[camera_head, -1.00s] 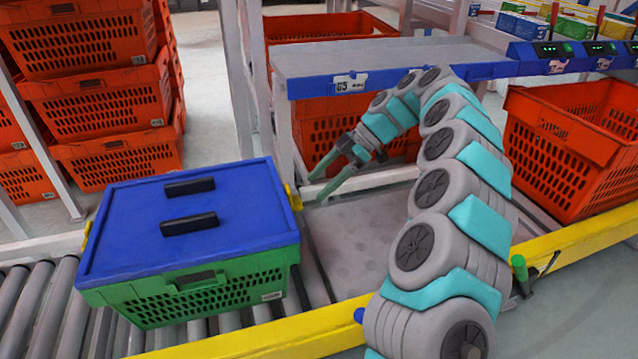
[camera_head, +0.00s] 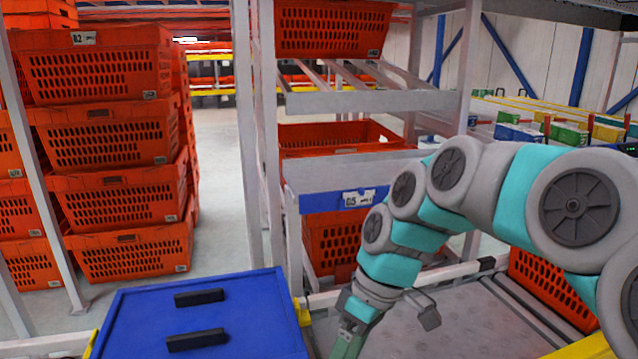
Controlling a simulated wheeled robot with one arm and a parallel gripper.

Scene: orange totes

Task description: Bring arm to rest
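My arm comes in from the right edge, arches over and bends down to my gripper (camera_head: 352,332) at the bottom middle. Greenish finger parts point down and run out past the bottom edge. The fingertips are cut off, so I cannot tell whether it is open or shut, and no held object shows. The gripper is right of the blue-lidded tote (camera_head: 256,310), apart from it, above the grey conveyor surface (camera_head: 468,325).
Stacked orange totes (camera_head: 120,205) stand at the left. A shelf rack ahead holds an orange tote on top (camera_head: 333,30) and one lower down (camera_head: 328,248). Another orange tote (camera_head: 540,282) is at right, behind my arm. The aisle floor (camera_head: 222,190) is clear.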

